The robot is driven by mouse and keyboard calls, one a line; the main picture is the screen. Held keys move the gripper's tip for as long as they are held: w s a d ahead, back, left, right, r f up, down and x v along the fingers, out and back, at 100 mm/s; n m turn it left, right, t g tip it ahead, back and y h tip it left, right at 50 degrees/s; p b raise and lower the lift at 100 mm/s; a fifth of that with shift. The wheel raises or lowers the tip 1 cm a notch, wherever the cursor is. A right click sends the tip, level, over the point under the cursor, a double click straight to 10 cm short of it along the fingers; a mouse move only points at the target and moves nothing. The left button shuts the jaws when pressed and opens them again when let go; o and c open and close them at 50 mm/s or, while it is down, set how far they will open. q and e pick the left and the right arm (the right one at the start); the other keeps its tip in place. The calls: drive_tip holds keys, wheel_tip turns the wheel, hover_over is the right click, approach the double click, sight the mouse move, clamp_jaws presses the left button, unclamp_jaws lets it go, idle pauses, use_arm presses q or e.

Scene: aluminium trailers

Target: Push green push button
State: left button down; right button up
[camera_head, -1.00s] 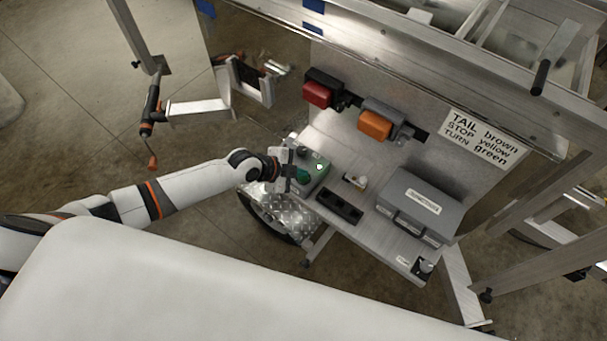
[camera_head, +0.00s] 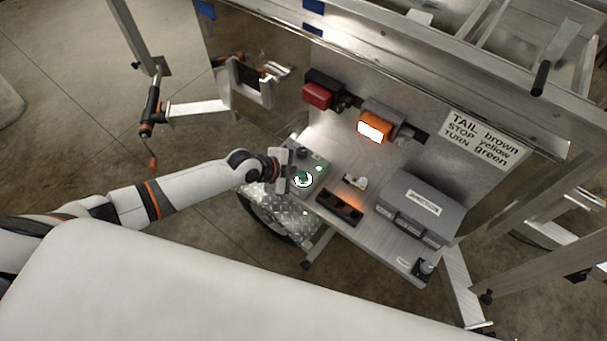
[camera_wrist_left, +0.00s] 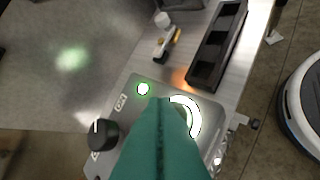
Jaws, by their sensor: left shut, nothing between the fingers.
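The green push button (camera_head: 303,179) sits on a grey control box (camera_head: 318,167) on the metal shelf and glows with a bright white and green ring. In the left wrist view the lit button (camera_wrist_left: 190,118) is partly hidden behind my fingers. My left gripper (camera_head: 285,175) is at the left side of the box in the head view. Its teal fingers (camera_wrist_left: 162,104) are shut with nothing between them, and their tips overlap the button's left part. Whether they touch it I cannot tell. My right gripper is not in view.
A black knob (camera_wrist_left: 101,134) and a small lit green indicator (camera_wrist_left: 143,89) share the box. An orange lamp (camera_head: 375,129) is lit; a red lamp (camera_head: 318,95) beside it is unlit. A black tray (camera_head: 340,207) and a grey junction box (camera_head: 420,207) stand to the right.

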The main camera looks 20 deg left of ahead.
sight(299, 180)
use_arm(q)
drive_tip(key=shift+r, duration=0.4)
wheel_tip(299, 180, up, 6)
drive_tip(key=p, duration=0.4)
drive_tip(key=shift+p, duration=0.35)
idle(1.2)
